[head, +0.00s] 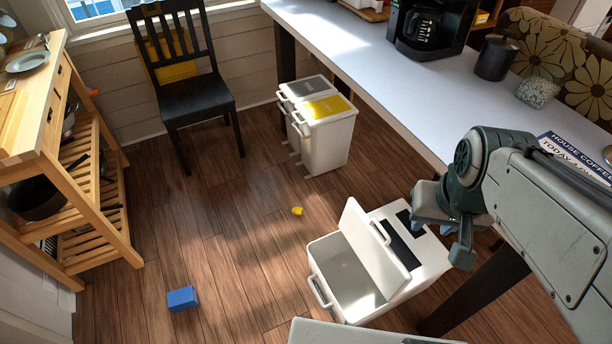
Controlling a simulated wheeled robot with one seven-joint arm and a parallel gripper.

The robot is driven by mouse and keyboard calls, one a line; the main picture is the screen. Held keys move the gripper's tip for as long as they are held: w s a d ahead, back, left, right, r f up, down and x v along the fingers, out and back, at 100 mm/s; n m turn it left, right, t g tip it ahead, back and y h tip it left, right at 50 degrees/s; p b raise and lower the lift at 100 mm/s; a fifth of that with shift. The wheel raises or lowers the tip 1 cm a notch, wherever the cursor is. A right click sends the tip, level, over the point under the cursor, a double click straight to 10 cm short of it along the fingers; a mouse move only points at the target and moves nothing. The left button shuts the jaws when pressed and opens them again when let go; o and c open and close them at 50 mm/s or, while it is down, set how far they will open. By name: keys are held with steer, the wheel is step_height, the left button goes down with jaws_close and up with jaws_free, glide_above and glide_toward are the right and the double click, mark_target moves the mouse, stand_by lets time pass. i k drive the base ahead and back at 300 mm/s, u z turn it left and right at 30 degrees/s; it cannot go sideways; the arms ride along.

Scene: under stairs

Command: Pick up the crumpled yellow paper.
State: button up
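The crumpled yellow paper (297,211) is a small lump lying on the wooden floor, near the middle of the head view. My gripper (446,228) is at the right, above the white open bin, well to the right of the paper and apart from it. The gripper is seen from the side and partly hidden by my own arm, so the gap between its fingers is not clear. I see nothing held in it.
An open white bin (333,254) with a raised lid stands right of the paper. Closed bins (328,150) stand behind it. A blue box (182,298) lies front left. A black chair (197,97), wooden cart (98,180) and counter (345,45) surround clear floor.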

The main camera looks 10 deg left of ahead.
mark_target(296, 210)
steer(key=k, duration=0.5)
steer(key=u, duration=2.2)
steer(key=i, duration=1.85)
steer(key=z, duration=2.45)
steer(key=i, duration=0.5)
steer(key=z, duration=0.05)
